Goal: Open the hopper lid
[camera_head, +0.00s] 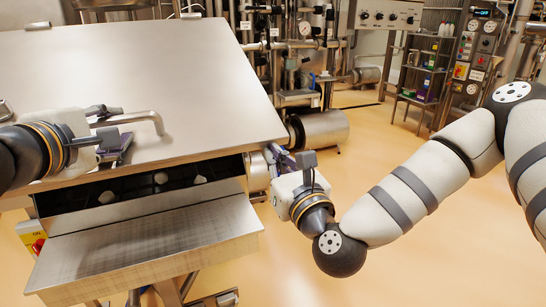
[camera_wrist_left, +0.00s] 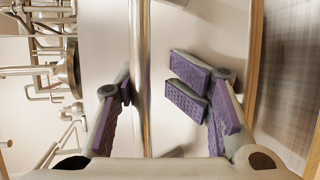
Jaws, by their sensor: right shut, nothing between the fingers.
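The hopper lid (camera_head: 175,65) is a large flat steel panel at the left of the head view. A bent metal bar handle (camera_head: 145,118) is fixed near its front edge. In the left wrist view the handle (camera_wrist_left: 139,60) runs upright in the picture between the purple-padded fingers. My left gripper (camera_head: 110,132) is open around the handle, with the bar closer to the left finger and a gap to the right finger. My right gripper (camera_head: 274,158) is shut and empty at the lid's front right corner. Its fingertips are partly hidden.
Below the lid's front edge is a dark band with pale knobs, then a steel shelf (camera_head: 150,245). A yellow switch box (camera_head: 33,238) sits at the lower left. A steel cylinder (camera_head: 320,130) lies right of the hopper. The floor at right is clear up to the rack (camera_head: 425,75).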

